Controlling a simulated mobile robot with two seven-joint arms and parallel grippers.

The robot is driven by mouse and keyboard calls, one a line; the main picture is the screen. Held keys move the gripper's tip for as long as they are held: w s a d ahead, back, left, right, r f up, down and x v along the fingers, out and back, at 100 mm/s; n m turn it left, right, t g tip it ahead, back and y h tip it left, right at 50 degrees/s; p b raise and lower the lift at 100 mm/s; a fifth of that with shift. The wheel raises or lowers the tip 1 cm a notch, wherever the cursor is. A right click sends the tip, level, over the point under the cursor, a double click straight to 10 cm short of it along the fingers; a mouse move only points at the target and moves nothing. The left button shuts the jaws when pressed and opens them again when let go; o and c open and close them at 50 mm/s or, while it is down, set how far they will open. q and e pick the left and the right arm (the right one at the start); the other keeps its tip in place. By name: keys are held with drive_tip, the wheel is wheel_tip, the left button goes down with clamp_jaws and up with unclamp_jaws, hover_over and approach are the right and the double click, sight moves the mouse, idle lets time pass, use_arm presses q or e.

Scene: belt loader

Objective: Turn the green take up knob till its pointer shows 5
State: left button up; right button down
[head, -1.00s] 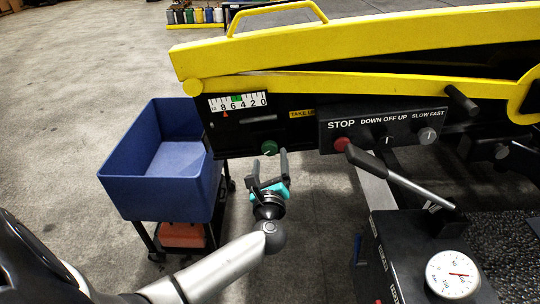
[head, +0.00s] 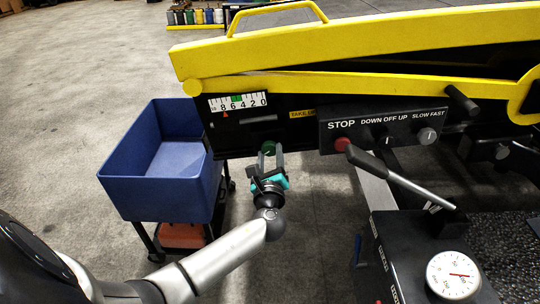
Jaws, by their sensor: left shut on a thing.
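The green take up knob (head: 268,147) sits low on the black side panel, under the yellow guard. My left gripper (head: 269,155) reaches up to it from below, with its two fingers shut on the knob and partly hiding it. The white scale (head: 238,102) above runs from 0 at the right to past 8 at the left. It has a green band near 5. The orange pointer (head: 225,114) under the scale stands close to 8. My right gripper is not in view.
A control box (head: 385,130) with a red stop button and switches is right of the knob. A blue bin (head: 150,190) on a cart stands to the left. A lever (head: 400,177) and a dial gauge (head: 453,274) are at the lower right.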

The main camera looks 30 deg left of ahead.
use_arm(q)
clamp_jaws()
drive_tip(key=shift+n, duration=0.3)
drive_tip(key=n+b, duration=0.3)
drive_tip(key=shift+d+f+n, duration=0.1)
drive_tip(key=shift+f+n, duration=0.1)
drive_tip(key=shift+n, duration=0.1)
drive_tip(key=n+b, duration=0.2)
drive_tip(key=n, duration=0.2)
drive_tip(key=shift+n+b, duration=0.3)
drive_tip(key=shift+b, duration=0.05)
drive_tip(key=n+b, duration=0.2)
drive_tip(key=n, duration=0.3)
drive_tip(key=shift+r+b, duration=0.15)
drive_tip(key=shift+b, duration=0.25)
drive_tip(key=shift+r+n+b, duration=0.1)
drive_tip(key=shift+n+b, duration=0.6)
drive_tip(key=shift+n, duration=1.3)
